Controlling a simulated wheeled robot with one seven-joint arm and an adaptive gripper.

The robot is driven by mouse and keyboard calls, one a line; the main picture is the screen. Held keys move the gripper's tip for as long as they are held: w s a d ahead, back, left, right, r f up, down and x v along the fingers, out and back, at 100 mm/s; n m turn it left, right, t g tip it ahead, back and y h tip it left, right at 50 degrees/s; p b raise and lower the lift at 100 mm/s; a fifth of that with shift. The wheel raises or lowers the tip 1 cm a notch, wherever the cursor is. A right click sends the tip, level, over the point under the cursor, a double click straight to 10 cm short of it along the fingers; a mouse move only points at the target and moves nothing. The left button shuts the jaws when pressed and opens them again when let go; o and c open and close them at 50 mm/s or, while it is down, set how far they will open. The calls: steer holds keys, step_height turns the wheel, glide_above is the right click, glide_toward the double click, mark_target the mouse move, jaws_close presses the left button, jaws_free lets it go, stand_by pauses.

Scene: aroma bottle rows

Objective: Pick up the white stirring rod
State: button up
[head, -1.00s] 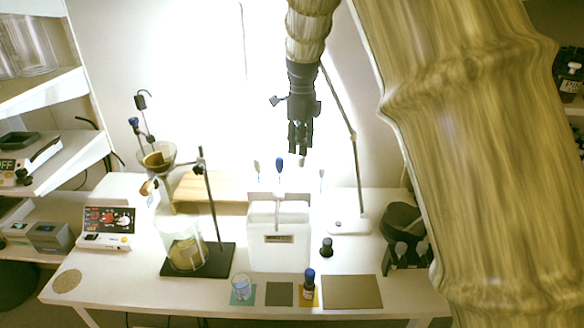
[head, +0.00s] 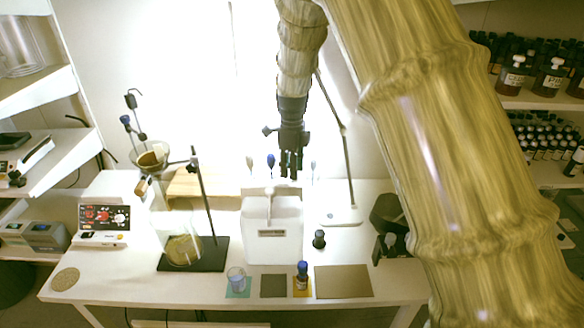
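Several thin upright rods with coloured tops stand behind the white box (head: 272,235) in the head view. One has a blue top (head: 271,161). A pale-topped rod (head: 250,163) stands to its left and another pale-topped rod (head: 313,165) to its right. I cannot tell which pale one is the white stirring rod. My gripper (head: 290,174) points down with its dark fingers apart and nothing seen between them. In the picture it is between the blue top and the right pale top. Its depth relative to them is unclear.
A stand with a funnel (head: 152,160) and a glass vessel (head: 183,250) is left of the box. A lamp pole (head: 345,160) rises behind on the right. A small blue-capped bottle (head: 302,276), a beaker (head: 236,279) and a dark jar (head: 319,239) are near the front.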

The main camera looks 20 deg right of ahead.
steer(key=shift+d+f, duration=0.1)
steer(key=shift+f, duration=0.35)
steer(key=shift+s, duration=0.15)
jaws_close()
step_height(320, 180, up, 10)
steer(key=b, duration=0.2)
steer(key=shift+b, duration=0.4)
